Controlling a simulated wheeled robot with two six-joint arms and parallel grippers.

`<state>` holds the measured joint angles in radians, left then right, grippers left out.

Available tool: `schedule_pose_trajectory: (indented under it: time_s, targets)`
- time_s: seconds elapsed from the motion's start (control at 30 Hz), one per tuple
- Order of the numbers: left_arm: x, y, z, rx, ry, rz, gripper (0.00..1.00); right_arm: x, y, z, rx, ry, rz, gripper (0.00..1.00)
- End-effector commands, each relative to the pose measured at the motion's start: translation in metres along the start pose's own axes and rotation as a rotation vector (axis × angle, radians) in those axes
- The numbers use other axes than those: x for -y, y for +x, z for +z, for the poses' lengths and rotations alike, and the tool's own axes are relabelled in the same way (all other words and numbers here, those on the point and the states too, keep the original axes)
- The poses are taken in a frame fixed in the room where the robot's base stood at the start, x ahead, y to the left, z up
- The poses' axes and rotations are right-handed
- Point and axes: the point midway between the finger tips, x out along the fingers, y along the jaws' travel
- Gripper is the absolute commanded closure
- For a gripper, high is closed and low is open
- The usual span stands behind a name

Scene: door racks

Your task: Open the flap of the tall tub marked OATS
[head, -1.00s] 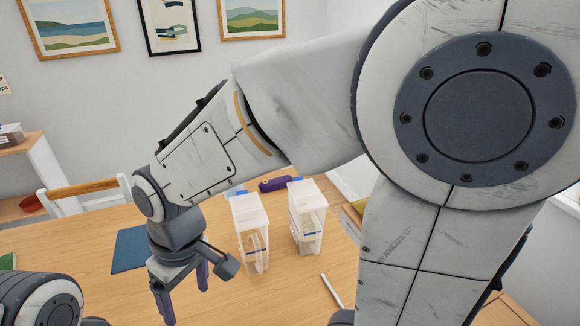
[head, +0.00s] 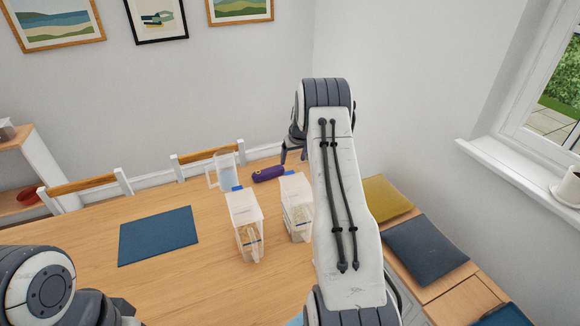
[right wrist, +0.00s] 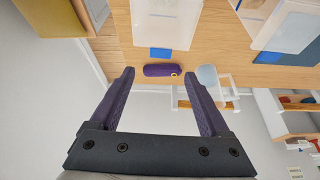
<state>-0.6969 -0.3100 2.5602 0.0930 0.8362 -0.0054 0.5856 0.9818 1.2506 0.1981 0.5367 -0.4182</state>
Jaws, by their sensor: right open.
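Two clear tubs with white tops and blue tabs stand side by side on the table: a left tub (head: 246,225) and a right tub (head: 297,207). I cannot read OATS on either. Both tops look shut. The right tub also shows at the top of the right wrist view (right wrist: 165,22), with its blue tab (right wrist: 160,52) facing the gripper; the left tub (right wrist: 288,25) shows at the top right. My right gripper (head: 293,157) is open and empty, beyond the right tub and apart from it; its purple fingers (right wrist: 158,74) are spread. My left gripper is out of view.
A purple case (head: 268,173) lies behind the tubs, beside a clear jug (head: 222,172). A blue mat (head: 158,235) lies to the left. Chairs (head: 208,154) stand behind the table. A bench with cushions (head: 425,247) is on the right.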

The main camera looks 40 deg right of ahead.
Motion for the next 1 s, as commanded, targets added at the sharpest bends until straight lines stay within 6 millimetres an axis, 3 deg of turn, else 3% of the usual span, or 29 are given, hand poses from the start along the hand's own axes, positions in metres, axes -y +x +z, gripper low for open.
schedule_pose_trajectory:
  time_s: [0.1, 0.4, 0.6, 0.93, 1.0]
  targets:
    - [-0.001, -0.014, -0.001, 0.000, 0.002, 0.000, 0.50, 0.001, 0.019, 0.000, 0.004, 0.000, -0.002, 0.20]
    - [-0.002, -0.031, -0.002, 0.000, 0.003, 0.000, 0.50, 0.001, 0.064, 0.000, 0.002, 0.000, -0.001, 0.20]
    - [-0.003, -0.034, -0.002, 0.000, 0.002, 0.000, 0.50, 0.001, 0.077, 0.000, 0.002, 0.000, -0.001, 0.20]
    - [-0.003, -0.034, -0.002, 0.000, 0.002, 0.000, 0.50, 0.001, 0.080, 0.000, 0.001, 0.000, -0.001, 0.20]
    - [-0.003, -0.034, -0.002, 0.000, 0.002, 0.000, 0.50, 0.001, 0.080, 0.000, 0.001, 0.000, -0.001, 0.47]
